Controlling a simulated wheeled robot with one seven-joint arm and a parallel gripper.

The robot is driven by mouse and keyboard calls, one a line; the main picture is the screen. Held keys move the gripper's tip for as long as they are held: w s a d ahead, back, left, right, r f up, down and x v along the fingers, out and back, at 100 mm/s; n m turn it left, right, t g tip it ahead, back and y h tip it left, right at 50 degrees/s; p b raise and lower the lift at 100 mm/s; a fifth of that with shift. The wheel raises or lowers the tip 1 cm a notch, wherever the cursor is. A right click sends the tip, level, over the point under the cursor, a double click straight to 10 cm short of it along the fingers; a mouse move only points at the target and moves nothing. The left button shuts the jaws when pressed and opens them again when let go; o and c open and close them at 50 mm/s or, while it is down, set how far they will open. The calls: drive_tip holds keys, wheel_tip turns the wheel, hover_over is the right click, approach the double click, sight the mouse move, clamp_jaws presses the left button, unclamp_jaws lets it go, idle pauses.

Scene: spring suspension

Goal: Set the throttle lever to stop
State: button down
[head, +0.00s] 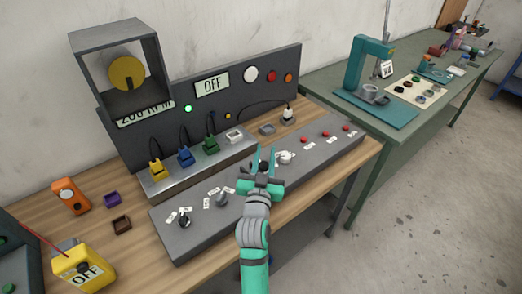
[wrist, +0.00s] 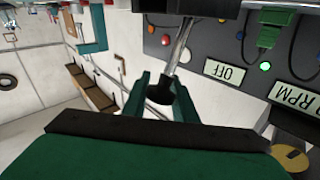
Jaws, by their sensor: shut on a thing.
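The throttle lever appears to be the metal rod with a black knob that my gripper (head: 264,160) holds above the grey control console (head: 180,246). In the wrist view, my gripper's green fingers (wrist: 162,92) are shut around the black knob (wrist: 187,106), and the lever's shiny rod (wrist: 179,45) runs up from it toward the picture's top. In the head view my gripper and wrist hide most of the lever and its slot. The small white labels on the console are too small to read, so the lever's marked position cannot be told.
Two rotary knobs (head: 184,219) lie left of my gripper; a whitish knob (head: 286,157) and red buttons (head: 325,134) lie right. Behind stand coloured plugs (head: 185,157), an OFF display (head: 211,85) and a boxed yellow disc (head: 127,73). A yellow OFF meter (head: 80,266) stands front left.

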drive_tip(key=shift+s+d+r, duration=0.2)
drive_tip(key=shift+s+d, duration=0.35)
drive_tip(key=shift+d, duration=0.1)
drive_tip(key=shift+s+d, duration=0.1)
drive_tip(key=shift+d, duration=0.05)
drive_tip(key=c, duration=1.5)
unclamp_jaws()
drive_tip(key=shift+s, duration=0.1)
drive_tip(key=shift+o, duration=0.2)
drive_tip(key=shift+a+f, duration=0.1)
drive_tip(key=shift+a, duration=0.1)
drive_tip(key=shift+s+a, duration=0.1)
drive_tip(key=shift+s, duration=0.15)
drive_tip(key=s+a+f, duration=0.1)
drive_tip(key=s, duration=0.9)
drive_tip(key=shift+a, duration=0.25)
